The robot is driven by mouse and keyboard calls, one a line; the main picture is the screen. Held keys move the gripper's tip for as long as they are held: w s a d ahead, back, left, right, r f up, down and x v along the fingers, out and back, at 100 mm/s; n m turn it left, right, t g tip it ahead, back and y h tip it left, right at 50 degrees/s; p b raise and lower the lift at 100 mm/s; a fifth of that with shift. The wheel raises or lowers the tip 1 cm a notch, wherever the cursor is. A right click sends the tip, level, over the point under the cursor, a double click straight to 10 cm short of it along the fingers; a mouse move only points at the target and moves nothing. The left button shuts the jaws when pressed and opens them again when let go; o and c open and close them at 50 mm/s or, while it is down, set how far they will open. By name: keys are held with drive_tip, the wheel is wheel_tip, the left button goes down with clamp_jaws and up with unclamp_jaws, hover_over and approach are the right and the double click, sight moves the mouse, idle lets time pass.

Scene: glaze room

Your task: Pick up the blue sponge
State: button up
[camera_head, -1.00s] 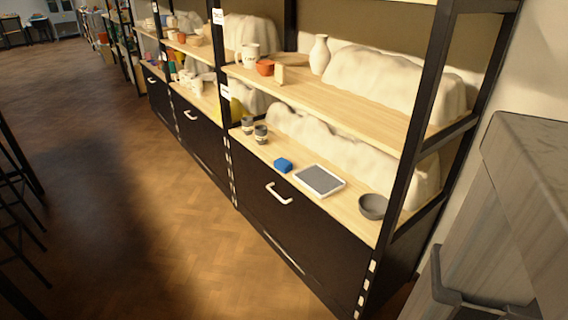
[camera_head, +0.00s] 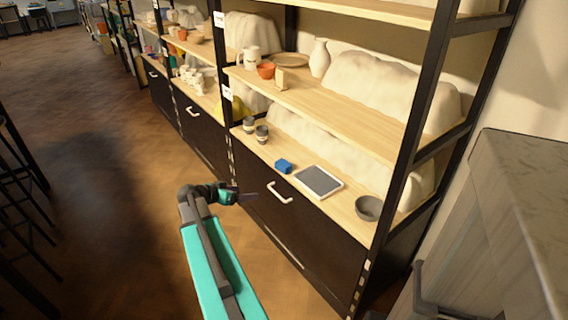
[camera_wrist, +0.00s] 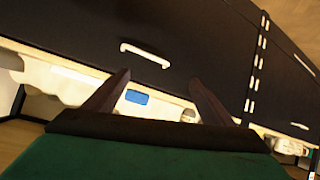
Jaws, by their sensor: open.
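The blue sponge (camera_head: 284,166) lies on the lower wooden shelf (camera_head: 346,209), near its front edge and left of a framed grey tablet. It also shows in the wrist view (camera_wrist: 137,97), between my two dark fingers. My gripper (camera_head: 250,195) is in front of the dark cabinet, apart from the sponge and left of it in the head view. In the wrist view my gripper (camera_wrist: 158,78) is open, with nothing between the fingers close by.
The white-framed grey tablet (camera_head: 319,181) lies right of the sponge, and a grey bowl (camera_head: 368,208) stands further right. Dark cups (camera_head: 262,134) stand to the left. The upper shelf board (camera_head: 340,109) overhangs behind. A white drawer handle (camera_head: 279,192) sticks out below the sponge.

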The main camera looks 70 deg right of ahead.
drive_tip(key=s+d+r+m+g+h, duration=0.1)
drive_tip(key=s+d+r+m, duration=0.2)
drive_tip(key=d+r, duration=0.4)
wheel_tip(320, 180, up, 2)
drive_tip(key=shift+s+r+g+p, duration=0.1)
drive_tip(key=shift+s+g+p, duration=0.25)
drive_tip(key=shift+s, duration=0.5)
drive_tip(key=shift+d, duration=0.1)
approach(282, 163)
drive_tip(key=x, duration=0.4)
drive_tip(key=shift+f, duration=0.2)
drive_tip(key=shift+s+d+f, duration=0.3)
drive_tip(key=shift+d, duration=0.25)
drive_tip(key=shift+x, duration=2.65)
drive_tip(key=shift+s+r, duration=0.1)
drive_tip(key=shift+r, duration=0.05)
